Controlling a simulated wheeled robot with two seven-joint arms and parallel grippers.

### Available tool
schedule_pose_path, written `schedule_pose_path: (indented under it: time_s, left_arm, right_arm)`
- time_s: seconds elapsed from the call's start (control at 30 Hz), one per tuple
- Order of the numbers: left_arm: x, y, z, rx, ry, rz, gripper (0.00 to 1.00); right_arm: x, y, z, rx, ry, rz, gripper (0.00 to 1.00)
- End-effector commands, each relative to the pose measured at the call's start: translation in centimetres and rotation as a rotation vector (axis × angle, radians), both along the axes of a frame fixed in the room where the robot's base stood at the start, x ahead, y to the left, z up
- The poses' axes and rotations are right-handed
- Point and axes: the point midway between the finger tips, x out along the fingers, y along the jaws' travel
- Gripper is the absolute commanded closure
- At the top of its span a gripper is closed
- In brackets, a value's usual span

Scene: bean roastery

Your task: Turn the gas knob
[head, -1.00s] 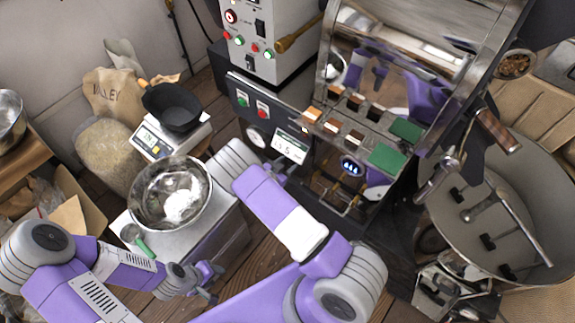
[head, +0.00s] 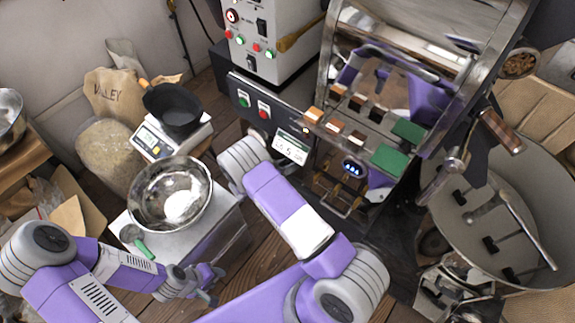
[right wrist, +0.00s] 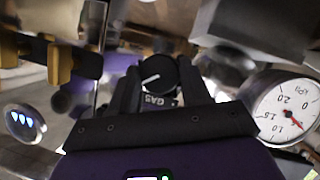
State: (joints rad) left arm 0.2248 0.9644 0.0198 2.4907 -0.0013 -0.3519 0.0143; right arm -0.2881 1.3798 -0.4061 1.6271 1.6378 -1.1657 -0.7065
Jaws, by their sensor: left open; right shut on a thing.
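The gas knob (right wrist: 154,76) is a round black knob with a white pointer line, above a label reading GAS, in the right wrist view. My right gripper (right wrist: 160,84) is shut on it, one dark finger on each side. The pointer line slants across the knob's face. In the head view my right wrist and arm hide the knob and the fingertips. My left gripper (head: 208,287) is open and empty, low beside the cabinet that holds the steel bowl.
A pressure gauge (right wrist: 287,108) with a red needle sits right of the knob in the right wrist view. A steel bowl (head: 145,213) and a scale (head: 152,140) stand left.

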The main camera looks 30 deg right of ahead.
Motion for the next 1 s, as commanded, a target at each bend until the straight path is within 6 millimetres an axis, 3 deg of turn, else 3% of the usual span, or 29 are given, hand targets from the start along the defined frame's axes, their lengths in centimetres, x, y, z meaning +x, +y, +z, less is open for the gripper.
schedule_pose_path:
  time_s: [0.3, 0.33, 0.5, 0.8, 1.0]
  left_arm:
    - [0.0, 0.0, 0.0, 0.000, 0.000, 0.000, 0.57]
    - [0.0, 0.0, 0.0, 0.000, 0.000, 0.000, 0.57]
    - [0.0, 0.0, 0.0, 0.000, 0.000, 0.000, 0.57]
    - [0.0, 0.0, 0.1, 0.000, 0.000, 0.000, 0.57]
    - [0.0, 0.0, 0.9, 0.000, 0.000, 0.000, 0.57]
  right_arm:
    - [-0.1, 0.1, -0.1, 0.001, 0.004, 0.002, 0.83]
    - [-0.1, 0.1, -0.1, 0.001, 0.004, 0.002, 0.51]
    - [0.0, 0.0, -0.1, 0.000, 0.003, 0.001, 0.27]
    - [0.0, 0.2, 0.1, 0.000, 0.001, 0.001, 0.27]
    - [-0.5, 2.7, 1.1, 0.002, 0.001, 0.004, 0.27]
